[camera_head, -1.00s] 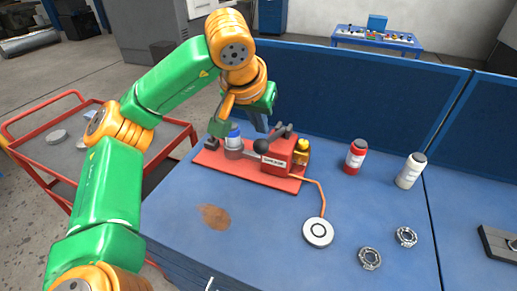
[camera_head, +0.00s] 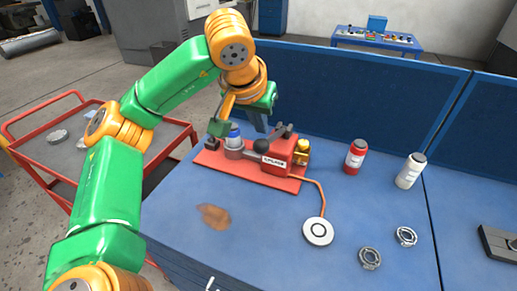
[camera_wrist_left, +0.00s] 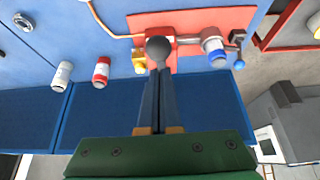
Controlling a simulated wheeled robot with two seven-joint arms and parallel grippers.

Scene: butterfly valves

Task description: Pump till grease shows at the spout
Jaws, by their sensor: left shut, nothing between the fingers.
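The red grease pump (camera_head: 278,157) stands on a red base plate (camera_head: 282,183) on the blue bench; it also shows in the wrist view (camera_wrist_left: 162,50). Its lever ends in a black ball knob (camera_head: 261,146), in the wrist view just beyond my fingertips (camera_wrist_left: 158,47). I cannot make out a spout or grease. My left gripper (camera_head: 260,124) is shut and empty above the pump, its fingers (camera_wrist_left: 157,76) together; I cannot tell whether they touch the knob. My right gripper is not in view.
A blue-capped jar (camera_head: 234,141) stands at the plate's left. Red (camera_head: 355,157) and white (camera_head: 410,171) bottles and two metal rings (camera_head: 370,258) are on the right. A brown stain (camera_head: 214,216) marks the front. Blue panels (camera_head: 350,95) close the back. A red cart (camera_head: 165,135) is left.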

